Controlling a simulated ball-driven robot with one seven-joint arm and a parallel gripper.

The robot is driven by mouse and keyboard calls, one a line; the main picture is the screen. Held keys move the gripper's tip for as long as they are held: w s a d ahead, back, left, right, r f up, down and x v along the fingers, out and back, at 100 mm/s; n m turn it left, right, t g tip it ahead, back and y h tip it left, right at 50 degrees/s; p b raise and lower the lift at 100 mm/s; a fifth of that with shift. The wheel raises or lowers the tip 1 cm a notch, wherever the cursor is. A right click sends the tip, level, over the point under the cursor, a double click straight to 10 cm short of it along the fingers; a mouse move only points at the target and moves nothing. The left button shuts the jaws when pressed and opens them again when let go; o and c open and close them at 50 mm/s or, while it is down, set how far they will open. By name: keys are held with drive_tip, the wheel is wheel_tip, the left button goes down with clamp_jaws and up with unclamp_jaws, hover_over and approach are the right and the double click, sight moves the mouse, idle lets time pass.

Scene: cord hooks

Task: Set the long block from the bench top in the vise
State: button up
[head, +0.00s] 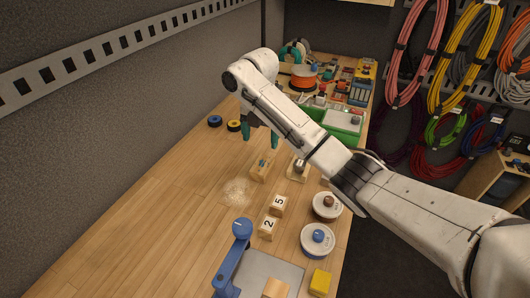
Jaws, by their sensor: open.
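My gripper (260,137) hangs over the bench with its two green fingers spread apart and nothing visible between them. Another light wooden block (275,289) is at the plate's front, cut off by the frame.
Blocks marked 5 (278,204) and 2 (267,228) stand mid-bench. Two round grey pieces with knobs, one brown (326,207) and one blue (317,241), sit right, near a yellow block (320,282). A metallic piece (298,169) stands right of my gripper.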

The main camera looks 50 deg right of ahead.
drive_tip(key=b, duration=0.3)
hover_over(262, 164)
drive_tip(key=f, duration=0.6)
drive_tip(key=shift+w, duration=0.3)
drive_tip(key=f, duration=0.1)
drive_tip(key=f+p, duration=0.1)
drive_tip(key=f, duration=0.2)
drive_tip(key=shift+s+f, duration=0.15)
drive_tip(key=shift+s, duration=0.25)
drive_tip(key=shift+f, duration=0.45)
drive_tip(key=c, duration=1.2)
drive_tip(key=shift+w+r, duration=0.1)
drive_tip(key=shift+r, duration=0.05)
